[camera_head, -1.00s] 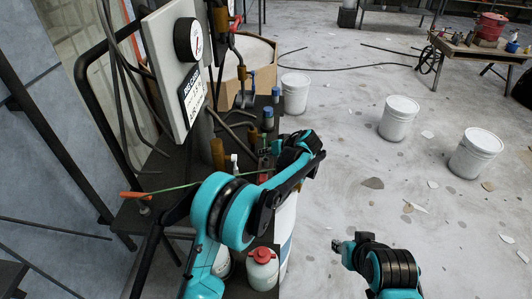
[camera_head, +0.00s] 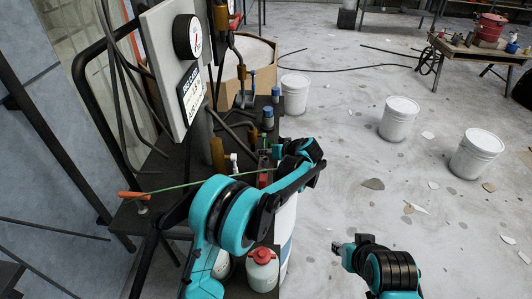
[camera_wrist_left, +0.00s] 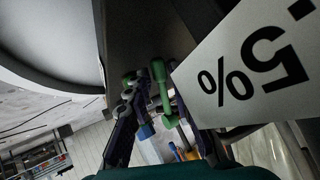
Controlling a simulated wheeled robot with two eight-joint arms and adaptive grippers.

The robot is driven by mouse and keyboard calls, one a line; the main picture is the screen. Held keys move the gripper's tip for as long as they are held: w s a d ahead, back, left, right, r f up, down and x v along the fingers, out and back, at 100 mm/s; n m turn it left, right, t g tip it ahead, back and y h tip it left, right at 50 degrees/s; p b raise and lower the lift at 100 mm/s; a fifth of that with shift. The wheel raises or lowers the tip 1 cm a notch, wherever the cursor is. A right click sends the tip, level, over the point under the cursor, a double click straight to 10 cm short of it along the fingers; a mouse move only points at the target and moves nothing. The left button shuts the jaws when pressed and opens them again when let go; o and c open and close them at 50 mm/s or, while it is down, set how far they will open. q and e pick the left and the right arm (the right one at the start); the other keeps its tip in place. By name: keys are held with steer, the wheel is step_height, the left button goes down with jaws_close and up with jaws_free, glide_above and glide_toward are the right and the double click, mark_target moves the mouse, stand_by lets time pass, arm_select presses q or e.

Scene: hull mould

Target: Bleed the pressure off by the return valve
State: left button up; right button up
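A green handle (camera_wrist_left: 161,88) shows between my left gripper's fingers in the left wrist view; I cannot tell whether they touch it. My left gripper (camera_wrist_left: 164,130) has its two dark fingers spread apart. In the head view my left gripper (camera_head: 280,152) is at the dark stand's right side, partly hidden by its own wrist. A round pressure gauge (camera_head: 187,38) sits on the grey panel; its reading is too small to tell.
A white label (camera_wrist_left: 250,70) with "5%" fills the right of the wrist view. A red-capped bottle (camera_head: 262,268) stands below the left arm. A thin green line runs from an orange handle (camera_head: 132,195) toward the gripper. White buckets (camera_head: 398,118) stand on open floor.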

arm_select(q)
steer(key=v, duration=1.1)
steer(key=shift+s+r, duration=0.2)
steer(key=shift+s, duration=0.05)
steer(key=shift+d, duration=0.1)
